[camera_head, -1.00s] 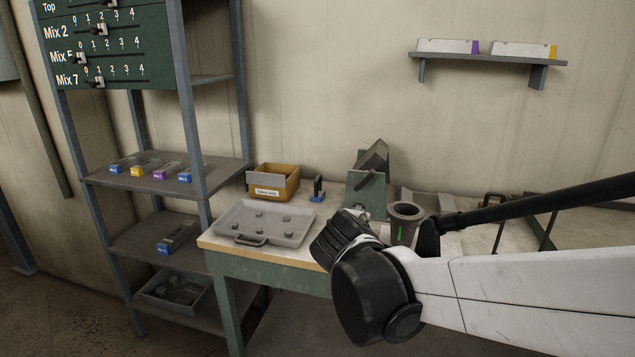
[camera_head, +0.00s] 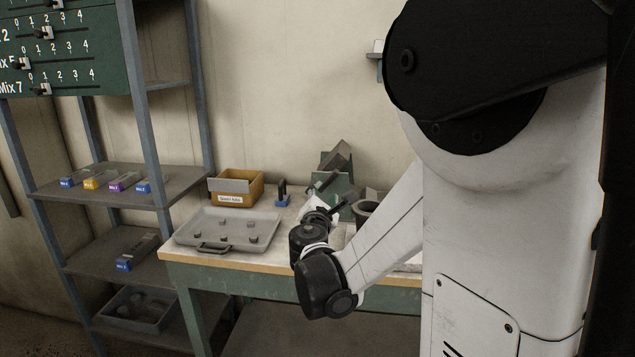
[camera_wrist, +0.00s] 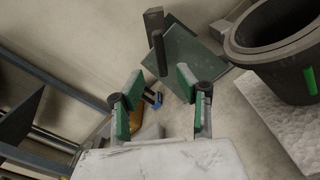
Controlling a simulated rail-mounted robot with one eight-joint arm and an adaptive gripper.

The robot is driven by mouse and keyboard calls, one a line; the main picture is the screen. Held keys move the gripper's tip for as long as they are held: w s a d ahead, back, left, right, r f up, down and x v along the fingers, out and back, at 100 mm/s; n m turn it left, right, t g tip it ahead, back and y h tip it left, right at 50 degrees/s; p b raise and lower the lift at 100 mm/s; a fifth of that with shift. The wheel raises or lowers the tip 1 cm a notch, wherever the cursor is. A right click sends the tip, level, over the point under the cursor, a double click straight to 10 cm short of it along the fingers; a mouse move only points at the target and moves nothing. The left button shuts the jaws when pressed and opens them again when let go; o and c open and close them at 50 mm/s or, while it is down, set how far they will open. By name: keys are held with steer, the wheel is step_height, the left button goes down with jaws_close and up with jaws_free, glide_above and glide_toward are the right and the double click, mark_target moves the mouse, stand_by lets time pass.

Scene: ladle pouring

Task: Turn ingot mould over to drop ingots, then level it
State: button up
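The ingot mould (camera_head: 338,155) is a dark block sitting tilted on top of a green stand (camera_head: 337,188) on the bench, with a bar handle (camera_head: 326,181) at its front. In the wrist view the green stand (camera_wrist: 187,62) is ahead of the fingers, with the dark bar handle (camera_wrist: 159,52) and block (camera_wrist: 153,20) in front of it. My gripper (camera_wrist: 160,92) is open, its green-padded fingers apart and nothing held between them. In the head view my gripper (camera_head: 335,208) is in front of the stand, partly covering it. The mould's cavities are not visible.
A grey tray (camera_head: 188,233) with several small grey lumps lies left on the bench. Behind it stand a labelled yellow bin (camera_head: 236,200) and a small blue-based item (camera_head: 282,201). A dark crucible (camera_wrist: 262,67) with a green mark stands right of the stand. A shelf rack is at left.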

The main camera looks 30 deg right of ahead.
mark_target(329, 182)
steer(key=b+x, duration=0.1)
steer(key=x, duration=0.9)
steer(key=shift+w+d, duration=0.2)
steer(key=shift+w, duration=0.05)
jaws_close()
